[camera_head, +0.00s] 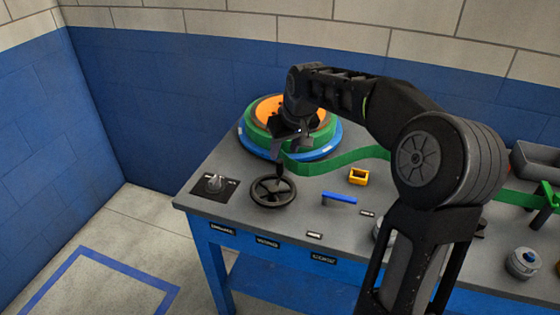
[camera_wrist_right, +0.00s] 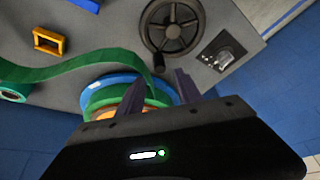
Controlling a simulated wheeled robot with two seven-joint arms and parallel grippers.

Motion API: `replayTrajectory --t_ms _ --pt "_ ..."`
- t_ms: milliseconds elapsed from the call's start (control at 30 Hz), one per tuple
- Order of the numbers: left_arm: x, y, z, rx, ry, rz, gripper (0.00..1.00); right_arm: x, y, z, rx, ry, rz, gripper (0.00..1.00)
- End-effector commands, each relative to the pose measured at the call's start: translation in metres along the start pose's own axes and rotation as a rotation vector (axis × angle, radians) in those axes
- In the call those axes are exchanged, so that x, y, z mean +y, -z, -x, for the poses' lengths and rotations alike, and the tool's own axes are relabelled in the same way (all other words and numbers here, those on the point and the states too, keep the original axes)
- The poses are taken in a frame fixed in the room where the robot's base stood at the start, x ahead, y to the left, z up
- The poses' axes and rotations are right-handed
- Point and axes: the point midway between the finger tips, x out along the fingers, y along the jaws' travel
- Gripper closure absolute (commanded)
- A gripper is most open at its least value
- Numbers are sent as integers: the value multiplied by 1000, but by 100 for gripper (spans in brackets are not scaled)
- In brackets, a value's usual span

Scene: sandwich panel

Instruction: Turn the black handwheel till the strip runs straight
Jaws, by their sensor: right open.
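The black handwheel (camera_head: 265,203) lies on the grey bench top near its left front corner, with a handle knob (camera_wrist_right: 158,63) on its rim towards the roll. My right gripper (camera_head: 288,146) is open and empty above the near side of the roll, just behind the handwheel. In the right wrist view its two fingers (camera_wrist_right: 161,92) point towards the wheel, apart from each other, with the knob just beyond them. The green strip (camera_head: 345,159) leaves the round green and orange roll (camera_head: 256,137) and bends in a curve before passing behind my arm. My left gripper is not seen.
A switch panel (camera_head: 213,187) sits left of the wheel. A yellow bracket (camera_head: 358,177) and a blue bar (camera_head: 339,198) stand to its right. A grey tray (camera_head: 535,160) and a round metal part (camera_head: 522,263) are at the right. Walls stand behind and left.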

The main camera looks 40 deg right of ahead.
Motion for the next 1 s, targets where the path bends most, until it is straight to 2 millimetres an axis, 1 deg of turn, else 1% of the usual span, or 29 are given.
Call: replayTrajectory --t_ms 167,500,600,733,933,967,1000 --pt "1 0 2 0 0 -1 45 0 0 -12 -3 0 0 58" --pt "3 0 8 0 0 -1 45 0 0 -62 -3 0 0 58" --pt "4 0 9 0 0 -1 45 0 0 -72 -2 0 0 58" --pt "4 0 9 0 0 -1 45 0 0 -78 0 0 0 58" --pt "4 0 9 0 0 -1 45 0 0 -78 0 0 0 58" --pt "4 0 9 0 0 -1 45 0 0 -78 0 0 0 58" --pt "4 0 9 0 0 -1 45 0 0 -78 0 0 0 62"
